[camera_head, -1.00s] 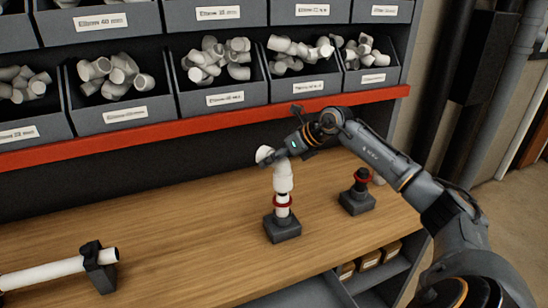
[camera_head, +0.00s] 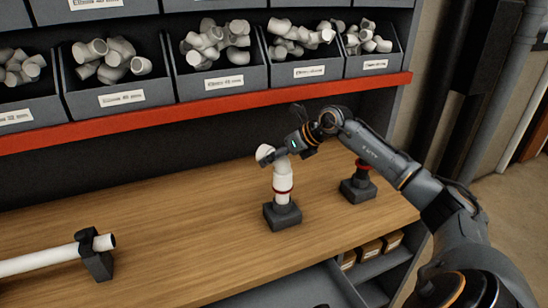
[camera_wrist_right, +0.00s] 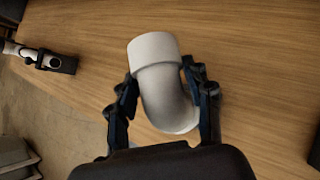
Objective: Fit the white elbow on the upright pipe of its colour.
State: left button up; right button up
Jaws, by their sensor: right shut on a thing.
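The white elbow (camera_head: 265,153) is in my right gripper (camera_head: 290,148), in the middle of the head view. It stands over the white upright pipe (camera_head: 283,200), which has a red ring (camera_head: 283,192) and a dark base block (camera_head: 282,216). The elbow's lower end comes down close to the ring; I cannot tell whether it touches. Its free mouth points left. In the right wrist view, the elbow (camera_wrist_right: 165,85) sits between the two fingers of my right gripper (camera_wrist_right: 163,100); its lower end is hidden there. My left gripper is out of view.
A white pipe (camera_head: 40,262) lies in a dark holder (camera_head: 96,257) at left. Bins of fittings (camera_head: 220,85) line the back above a red shelf edge (camera_head: 180,117).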

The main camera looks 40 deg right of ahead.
jog(key=o, duration=1.3)
jog(key=shift+r, duration=0.1)
jog(key=shift+v, duration=6)
